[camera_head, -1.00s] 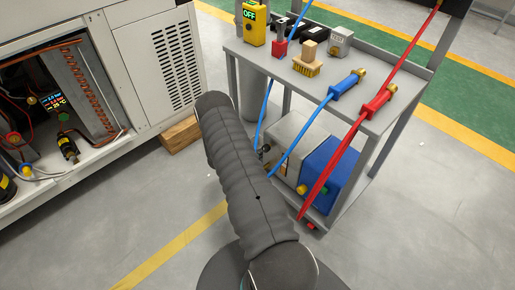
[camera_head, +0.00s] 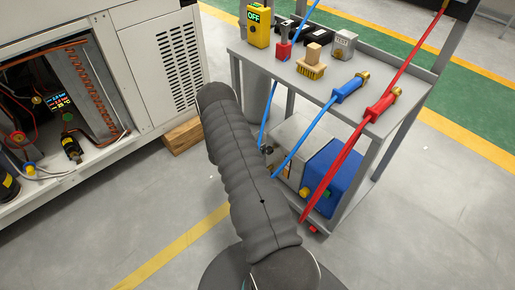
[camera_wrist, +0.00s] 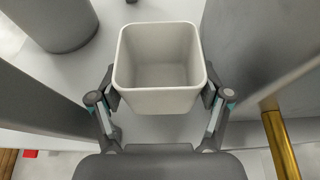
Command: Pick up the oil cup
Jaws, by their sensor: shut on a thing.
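The oil cup, a light grey square open-topped cup (camera_wrist: 158,101), is in the middle of the wrist view. It looks empty inside. My gripper (camera_wrist: 160,92) has one finger against its left side and one against its right, shut on it. The cup's underside is hidden. In the head view my dark arm covers the middle, and neither the gripper nor the cup shows.
A grey cart (camera_head: 388,128) stands right of my arm, with a yellow meter (camera_head: 258,27), a brush (camera_head: 312,62), and blue (camera_head: 348,90) and red (camera_head: 380,106) hoses. An open white machine (camera_head: 128,55) stands left, near a wood block (camera_head: 182,136). Floor at lower left is clear.

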